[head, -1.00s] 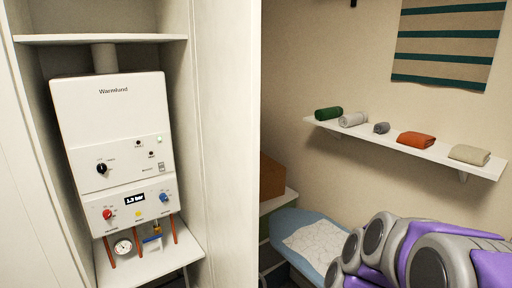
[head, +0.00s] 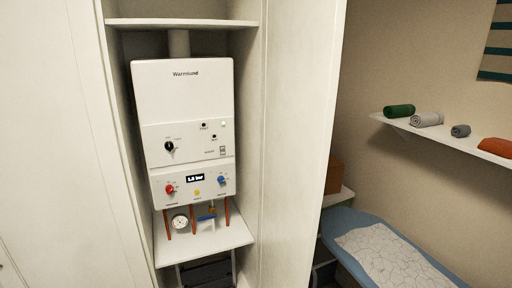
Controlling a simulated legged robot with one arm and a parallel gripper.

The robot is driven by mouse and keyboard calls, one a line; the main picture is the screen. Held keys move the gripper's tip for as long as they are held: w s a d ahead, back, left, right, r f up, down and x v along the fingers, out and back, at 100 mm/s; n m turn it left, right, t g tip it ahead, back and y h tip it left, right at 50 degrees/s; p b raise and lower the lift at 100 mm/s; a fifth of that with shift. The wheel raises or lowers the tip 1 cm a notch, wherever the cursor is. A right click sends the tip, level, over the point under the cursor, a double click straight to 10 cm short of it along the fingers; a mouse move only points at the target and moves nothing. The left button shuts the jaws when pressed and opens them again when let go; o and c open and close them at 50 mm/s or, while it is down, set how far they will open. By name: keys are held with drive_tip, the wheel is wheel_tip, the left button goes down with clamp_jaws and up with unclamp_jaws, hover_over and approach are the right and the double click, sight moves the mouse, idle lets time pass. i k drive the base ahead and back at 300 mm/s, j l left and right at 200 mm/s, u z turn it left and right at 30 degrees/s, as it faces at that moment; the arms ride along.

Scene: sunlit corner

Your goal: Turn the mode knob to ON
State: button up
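A white boiler unit (head: 184,100) marked Warmlund hangs inside an open white cupboard, left of the middle in the head view. A black knob (head: 169,147) sits on the left of its middle panel. The small marks around it are too small to read, so I cannot tell its setting or which label it points to. Below are a red knob (head: 169,189), a blue knob (head: 222,180), a yellow button (head: 196,192) and a display (head: 195,177). My gripper is not in view.
A cupboard shelf (head: 222,247) lies under the boiler, near a pressure gauge (head: 180,222), copper pipes and a blue-handled valve (head: 207,217). A white side panel (head: 300,120) bounds the cupboard on the right. Beyond it are an ironing board (head: 345,225) and a wall shelf (head: 440,138) with rolled towels.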

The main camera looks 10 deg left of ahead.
sight(169, 146)
drive_tip(key=u, duration=1.35)
drive_tip(key=i+j, duration=0.1)
drive_tip(key=i, duration=0.3)
drive_tip(key=i+j+z, duration=0.1)
drive_tip(key=i, duration=0.25)
drive_tip(key=i+j, duration=0.2)
drive_tip(key=i, duration=0.15)
drive_tip(key=z, duration=0.05)
